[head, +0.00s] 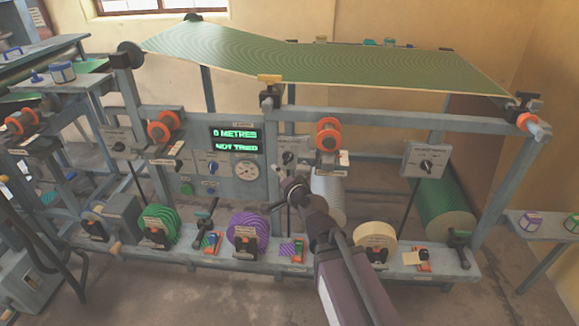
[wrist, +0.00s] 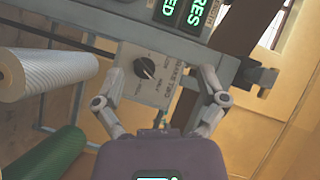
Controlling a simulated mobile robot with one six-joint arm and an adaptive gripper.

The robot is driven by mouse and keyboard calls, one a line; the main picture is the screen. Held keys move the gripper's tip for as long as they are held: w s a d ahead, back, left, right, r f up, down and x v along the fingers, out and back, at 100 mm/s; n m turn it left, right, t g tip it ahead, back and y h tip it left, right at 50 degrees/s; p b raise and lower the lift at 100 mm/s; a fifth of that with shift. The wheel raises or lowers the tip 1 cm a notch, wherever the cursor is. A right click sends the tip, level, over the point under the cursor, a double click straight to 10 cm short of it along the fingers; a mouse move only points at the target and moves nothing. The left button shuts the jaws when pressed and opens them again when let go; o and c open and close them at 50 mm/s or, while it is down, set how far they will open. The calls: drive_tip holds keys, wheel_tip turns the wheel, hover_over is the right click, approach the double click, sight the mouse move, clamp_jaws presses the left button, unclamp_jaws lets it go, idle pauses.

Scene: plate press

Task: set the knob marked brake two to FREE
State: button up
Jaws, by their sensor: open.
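The brake two knob (wrist: 147,68) is a dark round knob with a pale mark, on a light grey plate (wrist: 158,90) with small lettering. The plate appears tilted in the wrist view. The setting words are too small to read surely, so I cannot tell the knob's setting. My gripper (wrist: 160,78) is open, with one finger on each side of the plate and nothing between them. The knob stands ahead of the fingers and looks apart from them. In the head view my gripper (head: 287,180) is just below the plate's spot and partly hides it.
A green display (head: 235,141) reads 0 METRES and NOT TRIED. Another knob plate (head: 426,160) hangs at the right, and one (head: 119,142) at the left. Purple (head: 246,225) and green (head: 160,222) reels stand on the low shelf. A pale roller (wrist: 55,72) lies left of my fingers.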

sight(287, 161)
drive_tip(key=shift+s+d+f+m+t+h+b, duration=0.35)
drive_tip(key=shift+m+t+h+b, duration=0.85)
drive_tip(key=shift+m, duration=1.55)
drive_tip(key=shift+s+a+f+m+t+h+b, duration=0.15)
drive_tip(key=shift+f+m+t+h+b, duration=0.35)
drive_tip(key=shift+m+h, duration=1.75)
drive_tip(key=shift+s+d+f+m+t+h+b, duration=0.25)
drive_tip(key=shift+f+m+t+h+b, duration=0.6)
drive_tip(key=shift+m, duration=2.35)
drive_tip(key=shift+w+a+r+g+b, duration=0.1)
drive_tip(key=shift+w+r+g+b, duration=0.1)
drive_tip(key=shift+r+g+b, duration=0.1)
drive_tip(key=shift+w+d, duration=0.15)
drive_tip(key=shift+w, duration=3.25)
drive_tip(key=shift+w+d, duration=0.1)
drive_tip(key=shift+w, duration=3.25)
drive_tip(key=c, duration=1.2)
drive_tip(key=shift+o, duration=0.2)
drive_tip(key=shift+d, duration=0.3)
drive_tip(key=shift+a, duration=0.25)
